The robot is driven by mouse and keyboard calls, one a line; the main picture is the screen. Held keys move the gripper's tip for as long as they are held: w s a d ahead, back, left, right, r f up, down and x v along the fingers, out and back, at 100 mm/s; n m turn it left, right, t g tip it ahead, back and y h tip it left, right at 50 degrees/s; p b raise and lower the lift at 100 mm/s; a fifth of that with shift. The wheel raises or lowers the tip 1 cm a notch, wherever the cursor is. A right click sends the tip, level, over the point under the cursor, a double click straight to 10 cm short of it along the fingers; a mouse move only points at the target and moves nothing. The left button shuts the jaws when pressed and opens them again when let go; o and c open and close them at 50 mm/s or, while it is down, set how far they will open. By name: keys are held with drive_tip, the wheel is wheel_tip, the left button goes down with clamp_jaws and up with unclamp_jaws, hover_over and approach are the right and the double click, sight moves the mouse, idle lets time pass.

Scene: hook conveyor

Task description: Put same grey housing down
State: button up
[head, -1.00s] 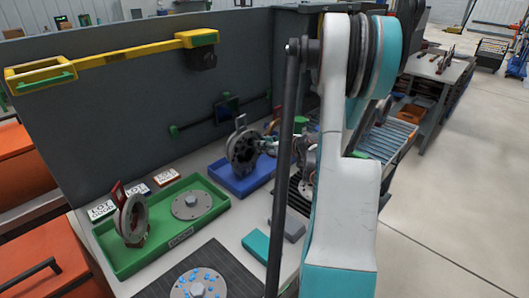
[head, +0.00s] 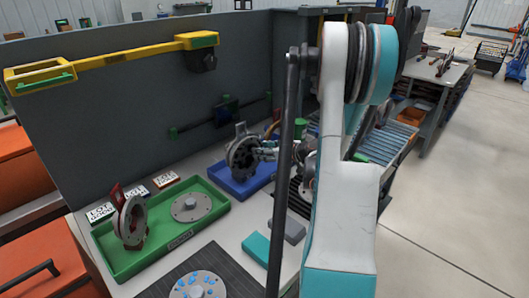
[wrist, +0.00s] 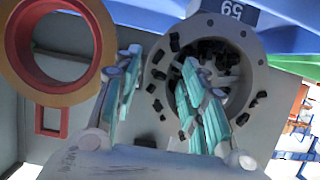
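The grey housing (head: 242,155) is a thick ring standing upright over the blue tray (head: 262,181). In the wrist view the housing (wrist: 157,92) shows its holed flange, a dark number tag and black pieces around its bore. My gripper (wrist: 160,72) has one teal finger outside the ring and one across its bore, with the rim between them. It appears shut on the rim. In the head view my gripper (head: 266,150) is small at the housing's right side. I cannot tell whether the housing's underside touches the tray.
A green tray (head: 110,259) holds another upright ring with red on it (head: 131,220) and a flat round plate (head: 191,207). A teal block (head: 256,248) and a grey block (head: 288,229) lie in front. A grey wall (head: 120,110) stands behind. An orange-red ring (wrist: 14,50) is close in the wrist view.

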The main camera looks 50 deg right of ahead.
drive_tip(key=p+v, duration=0.4)
drive_tip(key=v, duration=0.8)
